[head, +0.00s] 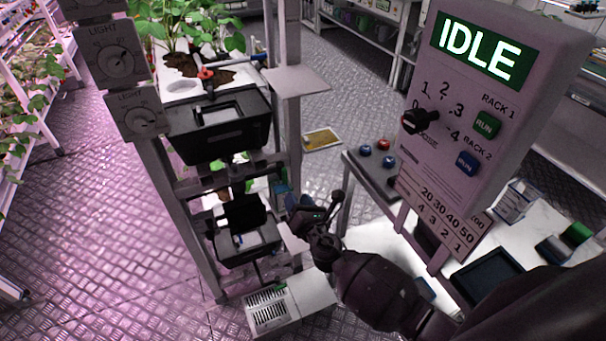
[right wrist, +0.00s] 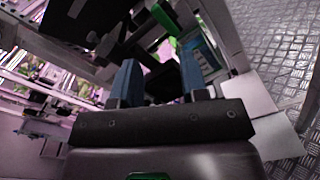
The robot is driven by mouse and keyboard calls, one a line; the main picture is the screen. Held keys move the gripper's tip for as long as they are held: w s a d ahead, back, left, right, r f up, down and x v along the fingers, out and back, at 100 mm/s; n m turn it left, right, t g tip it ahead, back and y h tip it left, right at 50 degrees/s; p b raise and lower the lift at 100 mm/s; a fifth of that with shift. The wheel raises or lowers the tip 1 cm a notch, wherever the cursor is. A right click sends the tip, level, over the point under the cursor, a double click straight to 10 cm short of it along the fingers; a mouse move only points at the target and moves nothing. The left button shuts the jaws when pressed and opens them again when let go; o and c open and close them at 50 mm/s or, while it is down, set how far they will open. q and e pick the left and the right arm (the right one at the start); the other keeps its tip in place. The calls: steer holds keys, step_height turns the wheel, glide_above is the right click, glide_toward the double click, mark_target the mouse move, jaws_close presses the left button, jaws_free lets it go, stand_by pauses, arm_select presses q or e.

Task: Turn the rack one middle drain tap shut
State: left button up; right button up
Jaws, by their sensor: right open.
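Rack one is the grey frame with plants at the left of the head view; its upright (head: 290,100) stands in the middle left. My right gripper (head: 290,203) is beside the rack at a lower tier, seen from above. In the right wrist view its two blue fingers (right wrist: 158,80) are apart, with dark rack parts beyond and nothing clearly held between them. I cannot clearly make out the middle drain tap in either view; the gripper may cover it in the head view. A red-handled fitting (head: 206,73) is higher up, by the top plants. My left gripper is not in view.
Black bins (head: 220,142) hang on the rack's near side. A control panel reading IDLE (head: 480,110) stands at the right above a white bench (head: 520,235). A vented white box (head: 268,310) is low beneath the gripper. A teal-and-white box (right wrist: 203,58) lies beyond the fingers.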

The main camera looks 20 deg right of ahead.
mark_target(286, 176)
steer(key=w+n, duration=0.2)
steer(key=w, duration=0.1)
steer(key=w+n+b, duration=0.1)
steer(key=w+n, duration=0.1)
steer(key=w, duration=0.2)
steer(key=w+n, duration=0.2)
steer(key=w, duration=0.1)
steer(key=shift+w+d+f, duration=0.2)
steer(key=shift+f, duration=0.1)
jaws_close()
